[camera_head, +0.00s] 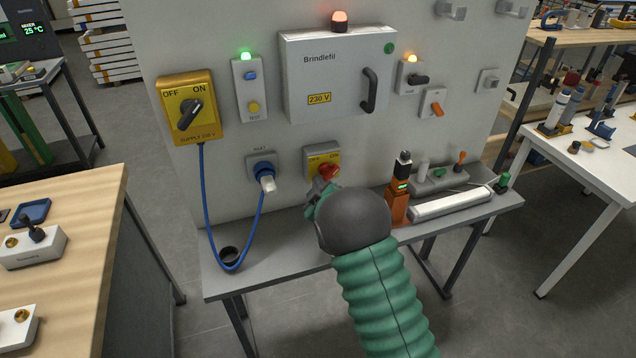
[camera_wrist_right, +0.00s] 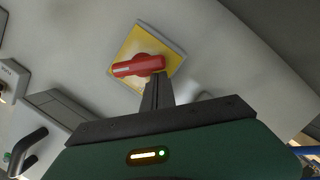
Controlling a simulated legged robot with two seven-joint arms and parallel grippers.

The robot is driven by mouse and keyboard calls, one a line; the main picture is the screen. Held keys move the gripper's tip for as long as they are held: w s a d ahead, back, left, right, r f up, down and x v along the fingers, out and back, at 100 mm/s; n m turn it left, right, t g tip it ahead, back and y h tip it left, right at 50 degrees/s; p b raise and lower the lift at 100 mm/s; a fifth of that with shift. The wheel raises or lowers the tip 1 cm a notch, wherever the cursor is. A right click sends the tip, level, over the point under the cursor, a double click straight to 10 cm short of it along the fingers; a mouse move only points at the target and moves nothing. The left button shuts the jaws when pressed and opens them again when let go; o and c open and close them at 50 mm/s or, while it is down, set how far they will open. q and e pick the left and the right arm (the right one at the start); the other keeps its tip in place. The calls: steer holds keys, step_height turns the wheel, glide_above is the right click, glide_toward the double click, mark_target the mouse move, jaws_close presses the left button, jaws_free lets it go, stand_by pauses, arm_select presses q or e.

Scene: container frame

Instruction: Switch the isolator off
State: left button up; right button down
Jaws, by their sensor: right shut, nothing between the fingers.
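The isolator with a yellow plate (camera_head: 314,157) and a red handle (camera_head: 329,170) is on the lower middle of the grey panel. Its plate carries OFF on the left and ON on the right, partly covered by the handle and my gripper. My right gripper (camera_head: 318,188) is at the handle's lower left. In the wrist view the red handle (camera_wrist_right: 139,66) lies across the yellow plate (camera_wrist_right: 170,50). My shut, empty fingers (camera_wrist_right: 158,84) are beside the handle's right end; I cannot tell if they touch it. My left gripper is out of view.
A larger yellow SUPPLY switch (camera_head: 188,108) with a black knob is at left. A blue cable (camera_head: 207,215) hangs from it to the inlet (camera_head: 262,170). The Brindlefil cabinet (camera_head: 340,75) is above. An orange tool (camera_head: 398,195) stands on the shelf at right.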

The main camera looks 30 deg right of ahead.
steer(key=shift+f+n+b, duration=0.35)
steer(key=shift+n+b, duration=0.15)
steer(key=shift+n, duration=0.1)
steer(key=shift+s+d+f+n+t+h+b, duration=0.2)
steer(key=shift+d+f+n+t+b, duration=0.4)
steer(key=shift+n+b, duration=1.65)
steer(key=shift+s+d+f+n+t+h+b, duration=0.15)
steer(key=shift+d+f+n+t+b, duration=0.8)
steer(key=shift+n, duration=2.25)
steer(key=shift+s+d+f+n+t+h+b, duration=0.1)
steer(key=shift+d+f+n+t+h+b, duration=0.15)
steer(key=shift+n+b, duration=2.15)
steer(key=shift+n+p, duration=0.35)
steer(key=shift+n, duration=0.1)
